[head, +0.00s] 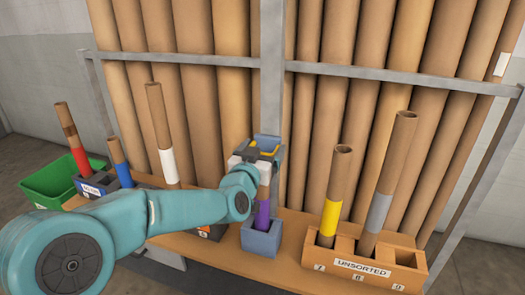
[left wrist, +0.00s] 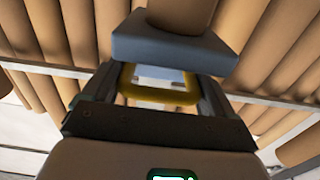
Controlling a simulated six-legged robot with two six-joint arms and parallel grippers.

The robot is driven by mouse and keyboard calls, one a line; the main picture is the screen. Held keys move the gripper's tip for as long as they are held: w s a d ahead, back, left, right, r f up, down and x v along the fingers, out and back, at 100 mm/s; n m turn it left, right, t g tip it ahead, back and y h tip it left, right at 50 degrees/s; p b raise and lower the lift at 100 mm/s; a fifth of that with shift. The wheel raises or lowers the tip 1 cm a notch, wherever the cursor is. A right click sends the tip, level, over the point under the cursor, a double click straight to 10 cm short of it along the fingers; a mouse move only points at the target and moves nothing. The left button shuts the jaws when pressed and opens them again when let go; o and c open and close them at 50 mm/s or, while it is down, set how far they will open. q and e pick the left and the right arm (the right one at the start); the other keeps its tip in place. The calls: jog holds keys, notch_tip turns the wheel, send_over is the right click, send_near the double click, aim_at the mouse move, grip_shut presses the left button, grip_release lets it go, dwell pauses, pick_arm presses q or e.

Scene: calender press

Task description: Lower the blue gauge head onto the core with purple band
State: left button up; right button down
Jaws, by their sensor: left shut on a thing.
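My left gripper (head: 258,153) is shut on the blue gauge head (head: 267,140), above the core with purple band (head: 262,213). That core stands upright in a small blue-grey block, its top just under or behind my wrist. The left wrist view shows the gripper (left wrist: 158,95) on a yellow part, with the blue-grey body (left wrist: 172,48) of the gauge head beyond it. A brown rounded shape borders that body. I cannot tell whether head and core touch. My right gripper is not in view.
An UNSORTED rack (head: 365,266) at right holds a core with yellow band (head: 329,215) and one with grey band (head: 379,210). At left stand cores with white (head: 169,165), blue (head: 121,172) and red bands (head: 80,158), plus a green bin (head: 48,186). Large brown rolls fill the background.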

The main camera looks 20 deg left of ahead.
pick_arm(q)
jog(key=shift+d+f, duration=0.25)
jog(key=shift+f, duration=0.25)
jog(key=o, duration=1.1)
jog(key=shift+o, duration=0.5)
jog(key=shift+a+r, duration=0.1)
jog(key=shift+r, duration=0.1)
jog(key=s+p, duration=0.1)
jog(key=s, duration=1.5)
jog(key=shift+s+a+p, duration=0.2)
jog(key=shift+a+p, duration=0.05)
jog(key=shift+p, duration=0.1)
jog(key=shift+a, duration=0.1)
